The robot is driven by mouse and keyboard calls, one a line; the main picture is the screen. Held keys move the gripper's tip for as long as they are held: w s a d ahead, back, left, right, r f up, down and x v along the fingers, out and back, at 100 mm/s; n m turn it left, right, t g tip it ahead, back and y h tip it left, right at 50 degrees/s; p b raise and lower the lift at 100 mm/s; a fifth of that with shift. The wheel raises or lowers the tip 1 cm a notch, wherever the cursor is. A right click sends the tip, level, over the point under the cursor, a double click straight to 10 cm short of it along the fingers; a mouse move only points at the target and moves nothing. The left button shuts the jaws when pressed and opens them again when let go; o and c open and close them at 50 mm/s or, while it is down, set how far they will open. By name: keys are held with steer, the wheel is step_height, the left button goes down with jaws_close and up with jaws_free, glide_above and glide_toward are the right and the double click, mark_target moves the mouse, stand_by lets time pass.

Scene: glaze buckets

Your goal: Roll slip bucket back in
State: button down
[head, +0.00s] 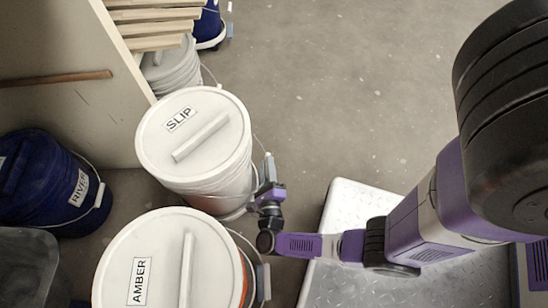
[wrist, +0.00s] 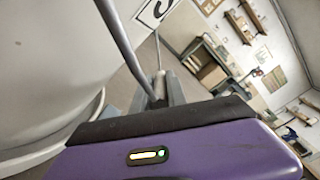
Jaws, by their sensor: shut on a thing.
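The slip bucket (head: 221,165) is white with a lid marked SLIP and a raised bar across it. It stands upright on the floor near the end of a pale panel, between other buckets. My gripper (head: 268,169) is at its right side, low against the wall. In the wrist view a wire handle (wrist: 122,48) runs down to my gripper (wrist: 163,90), whose fingers are shut on it. A large white bucket wall (wrist: 50,60) fills the left of that view. The exact grip is partly hidden by the palm.
The white AMBER bucket (head: 168,258) stands close in front. A blue RIVER bucket (head: 45,185) is left, below the pale panel (head: 62,85). Another white bucket (head: 172,70) is behind, under wooden slats (head: 160,28).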

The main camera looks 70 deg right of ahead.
steer(key=shift+s+d+g, duration=0.3)
steer(key=shift+s, duration=0.25)
steer(key=c, duration=1.3)
jaws_free()
steer(key=shift+w, duration=0.1)
steer(key=shift+c, duration=0.2)
